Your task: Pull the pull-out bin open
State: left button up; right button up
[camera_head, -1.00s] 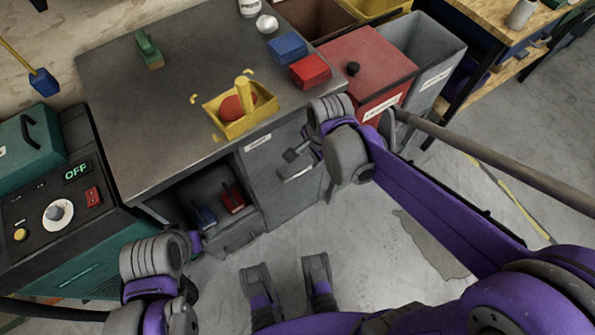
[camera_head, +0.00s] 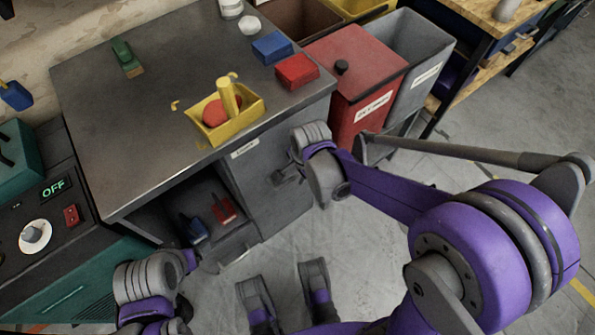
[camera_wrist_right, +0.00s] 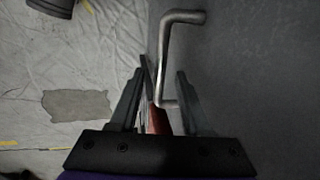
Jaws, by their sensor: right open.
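The pull-out bin is the grey front (camera_head: 262,165) under the right end of the workbench, with a pale label near its top. It looks shut, level with the bench front. My right gripper (camera_head: 280,178) is at this front in the head view and covers its handle there. In the right wrist view, the bent metal handle (camera_wrist_right: 166,50) stands out from the grey panel and runs between the two open fingers of my right gripper (camera_wrist_right: 163,85). I see no clear grip on it. My left gripper (camera_head: 200,264) is low at the bench's open shelf, mostly hidden by its wrist.
The workbench top (camera_head: 130,130) carries a yellow tray (camera_head: 240,125), red and blue boxes and a green block. A red bin (camera_head: 350,95) stands close to the right of the bench. A teal machine (camera_head: 60,290) is at left. Bare floor lies before the bench.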

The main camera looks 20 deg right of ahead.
jog(key=shift+c, duration=0.2)
grip_shut()
dwell(1.1)
